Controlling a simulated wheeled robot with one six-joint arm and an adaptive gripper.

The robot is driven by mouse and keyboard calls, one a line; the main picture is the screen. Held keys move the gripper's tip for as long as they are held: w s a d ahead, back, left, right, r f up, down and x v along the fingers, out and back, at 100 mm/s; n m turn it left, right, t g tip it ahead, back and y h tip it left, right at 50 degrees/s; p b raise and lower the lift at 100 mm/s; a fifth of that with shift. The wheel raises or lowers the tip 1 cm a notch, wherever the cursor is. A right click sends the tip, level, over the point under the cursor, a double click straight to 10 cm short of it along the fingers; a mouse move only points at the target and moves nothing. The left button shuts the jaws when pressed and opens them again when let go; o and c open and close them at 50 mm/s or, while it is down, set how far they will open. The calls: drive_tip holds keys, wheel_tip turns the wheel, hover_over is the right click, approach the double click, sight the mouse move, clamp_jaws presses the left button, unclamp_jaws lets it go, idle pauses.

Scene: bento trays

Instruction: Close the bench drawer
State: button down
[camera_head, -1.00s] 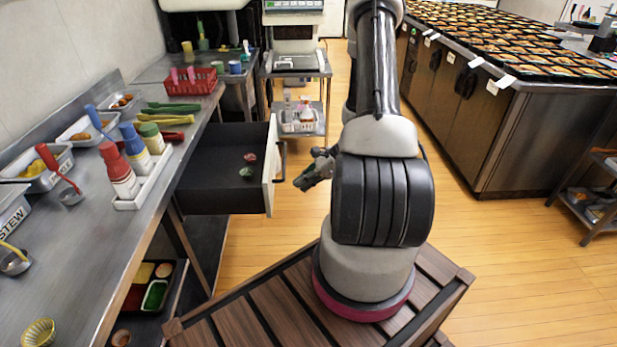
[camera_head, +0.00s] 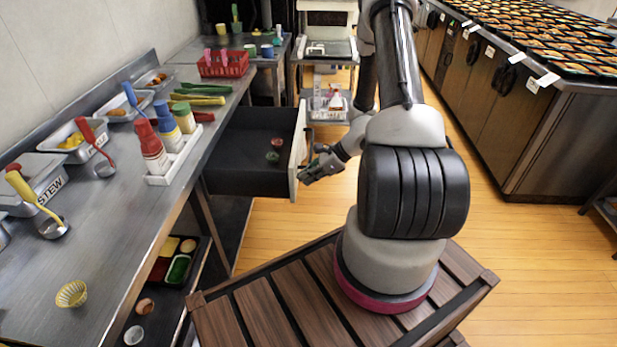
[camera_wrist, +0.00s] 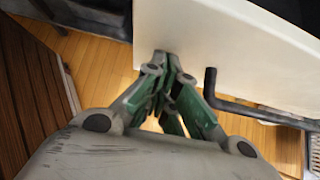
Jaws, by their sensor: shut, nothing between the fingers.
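The bench drawer (camera_head: 240,152) is pulled out from under the steel bench, with a small red item and a small green item inside. Its pale front panel (camera_head: 298,150) faces right and carries a dark bar handle. My gripper (camera_head: 305,175) is at the panel's near end, beside the handle. In the wrist view my gripper (camera_wrist: 165,70) is shut and empty, its fingertips at or very near the white drawer front (camera_wrist: 225,50). The dark handle (camera_wrist: 250,108) lies to the right of the fingers. I cannot tell for sure whether the tips touch the panel.
The steel bench (camera_head: 120,215) on the left holds bottles in a white tray (camera_head: 178,160), ladles, pans and a red basket (camera_head: 223,64). A lower shelf holds a sauce tray (camera_head: 172,265). A long counter with bento trays (camera_head: 540,40) stands right.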

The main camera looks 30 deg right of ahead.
sight(219, 172)
drive_tip(key=w+a, duration=0.5)
drive_tip(key=a, duration=0.2)
drive_tip(key=w+a, duration=0.5)
drive_tip(key=a, duration=0.3)
drive_tip(key=w+a, duration=0.5)
drive_tip(key=a, duration=0.3)
drive_tip(key=shift+w, duration=0.3)
drive_tip(key=shift+w+a, duration=0.4)
drive_tip(key=shift+a, duration=0.2)
drive_tip(key=shift+a+r, duration=0.1)
